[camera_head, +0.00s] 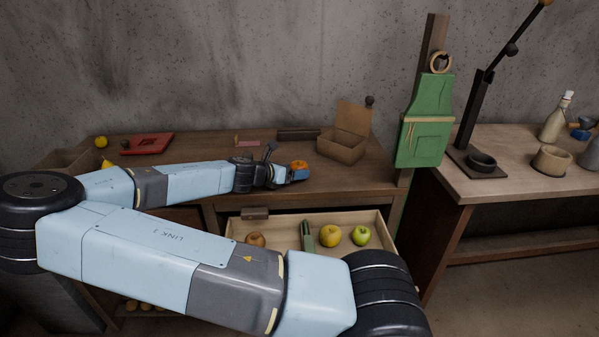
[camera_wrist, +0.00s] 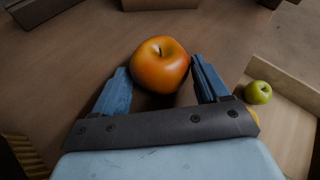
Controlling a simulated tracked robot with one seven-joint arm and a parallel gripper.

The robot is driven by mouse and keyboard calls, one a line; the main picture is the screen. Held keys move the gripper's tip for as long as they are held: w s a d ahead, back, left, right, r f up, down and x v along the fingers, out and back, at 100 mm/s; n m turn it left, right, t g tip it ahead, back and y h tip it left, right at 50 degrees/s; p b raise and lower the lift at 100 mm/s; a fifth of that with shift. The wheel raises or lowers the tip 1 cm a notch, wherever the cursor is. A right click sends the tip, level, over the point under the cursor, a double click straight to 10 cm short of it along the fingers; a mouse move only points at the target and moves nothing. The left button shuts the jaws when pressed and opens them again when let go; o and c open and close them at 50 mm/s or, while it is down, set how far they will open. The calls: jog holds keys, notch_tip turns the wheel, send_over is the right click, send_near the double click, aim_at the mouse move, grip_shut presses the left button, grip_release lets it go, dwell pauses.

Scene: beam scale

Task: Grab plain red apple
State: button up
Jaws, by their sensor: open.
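An orange-red apple (camera_wrist: 160,64) with a dark stem sits on the wooden tabletop in the wrist view; it also shows in the head view (camera_head: 298,164). No deeper plain red apple is in sight. My gripper (camera_wrist: 160,72) is open, with its blue fingers on either side of the apple's near part. The apple's far part extends beyond the fingertips. I cannot tell whether either finger touches it. In the head view my gripper (camera_head: 285,167) lies low over the table, just left of the apple and partly covering it.
An open drawer (camera_head: 285,217) below the table holds a yellow apple (camera_head: 330,235), a green apple (camera_head: 361,235) and a brownish fruit (camera_head: 256,240). An open box (camera_head: 343,147) stands behind and right of the apple. A red tray (camera_head: 147,144) lies at left.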

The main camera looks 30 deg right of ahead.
jog(key=shift+d, duration=0.15)
jog(key=shift+c, duration=0.4)
jog(key=c, duration=0.8)
